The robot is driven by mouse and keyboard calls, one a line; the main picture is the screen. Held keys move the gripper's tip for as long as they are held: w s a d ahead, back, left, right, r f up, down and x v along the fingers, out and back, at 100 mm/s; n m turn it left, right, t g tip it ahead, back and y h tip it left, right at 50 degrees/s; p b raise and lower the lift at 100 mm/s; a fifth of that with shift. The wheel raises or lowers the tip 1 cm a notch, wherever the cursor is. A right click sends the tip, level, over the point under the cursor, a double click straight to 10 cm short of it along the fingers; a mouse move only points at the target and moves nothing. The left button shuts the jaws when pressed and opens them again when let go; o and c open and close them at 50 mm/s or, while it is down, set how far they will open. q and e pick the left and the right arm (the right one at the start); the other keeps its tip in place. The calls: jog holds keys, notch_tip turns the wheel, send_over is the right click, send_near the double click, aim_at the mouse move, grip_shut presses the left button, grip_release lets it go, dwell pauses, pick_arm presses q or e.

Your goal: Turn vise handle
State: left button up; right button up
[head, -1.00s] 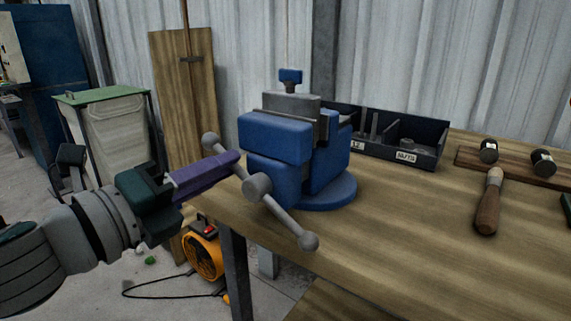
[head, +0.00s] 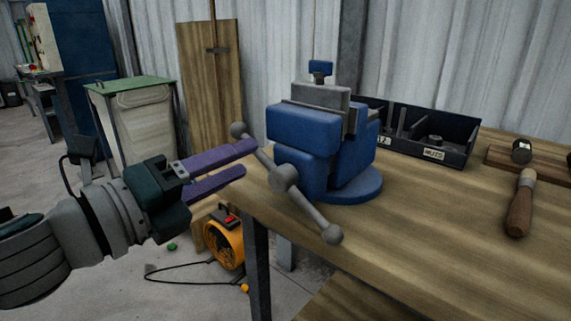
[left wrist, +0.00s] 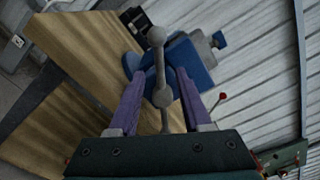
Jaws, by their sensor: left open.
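The blue vise (head: 305,132) with grey jaws stands on a round base at the near left corner of the workbench (head: 440,220). Its grey handle (head: 311,211) is a slanted bar through a hub, with a ball at each end, upper left to lower right. My left gripper (head: 251,158) is open, its purple fingers beside the upper half of the handle. In the left wrist view, the handle (left wrist: 159,66) runs between the two open fingers (left wrist: 162,78), apart from both in the picture. I cannot tell how deep it sits between them. My right gripper is not in view.
A dark parts bin (head: 455,157) stands behind the vise. A wooden-handled tool (head: 521,205) lies on the bench at right. A yellow machine (head: 225,243) with a cable is on the floor below my left gripper. A green-topped bin (head: 135,125) stands behind.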

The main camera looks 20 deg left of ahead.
pick_arm(q)
jog(key=v, duration=0.8)
jog(key=shift+r, duration=0.1)
jog(key=s+a+r+n+g+y+p, duration=0.35)
jog(key=r+n+y+p, duration=0.45)
jog(key=n+p, duration=0.75)
jog(key=s+d+r+n+g+h+p, duration=0.25)
jog(key=s+d+n+g+p, duration=0.5)
jog(key=s+n+g, duration=0.5)
notch_tip(320, 180, up, 37)
jog(key=m+t+p, duration=0.2)
jog(key=p, duration=3.3)
jog(key=shift+s+f+t+p, duration=0.2)
jog(key=shift+s+t+p, duration=0.1)
jog(key=shift+s, duration=0.15)
jog(key=shift+d+y, duration=0.1)
jog(key=shift+y, duration=0.15)
